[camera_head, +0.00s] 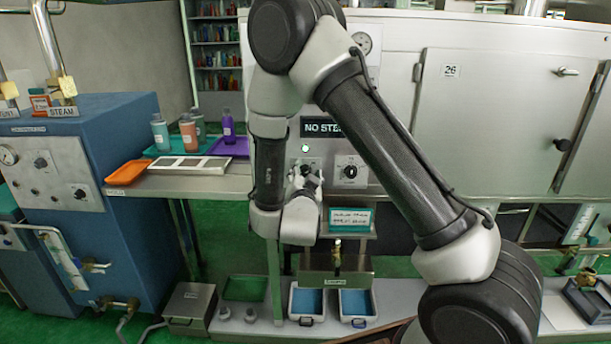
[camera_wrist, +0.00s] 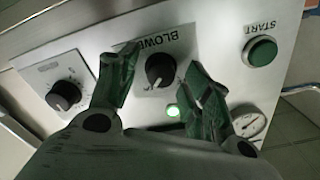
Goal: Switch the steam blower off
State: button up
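The steam blower's black knob (camera_wrist: 160,69) sits on a pale panel under a partly hidden label reading "BLOW…" in the wrist view. Its white pointer mark is hard to read. My gripper (camera_wrist: 161,64) is open, with one green-padded finger on each side of the knob in the picture. I cannot tell whether either finger touches it. A green lamp (camera_wrist: 173,111) beside the knob is lit. In the head view my gripper (camera_head: 306,181) is at the front of the machine panel and hides part of the knob.
A green START button (camera_wrist: 262,51), a gauge (camera_wrist: 249,122) and another black dial (camera_wrist: 63,95) are close by on the panel.

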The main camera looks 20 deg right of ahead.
jog(key=c, duration=1)
jog(key=shift+o, duration=0.2)
jog(key=shift+n, duration=0.4)
jog(key=n, duration=0.3)
jog(key=shift+n, duration=0.4)
jog(key=n, duration=0.4)
jog(key=shift+a+n, duration=0.15)
jog(key=shift+n, duration=0.15)
jog(key=n, duration=0.8)
jog(key=shift+f+n, duration=0.1)
jog(key=shift+n, duration=0.4)
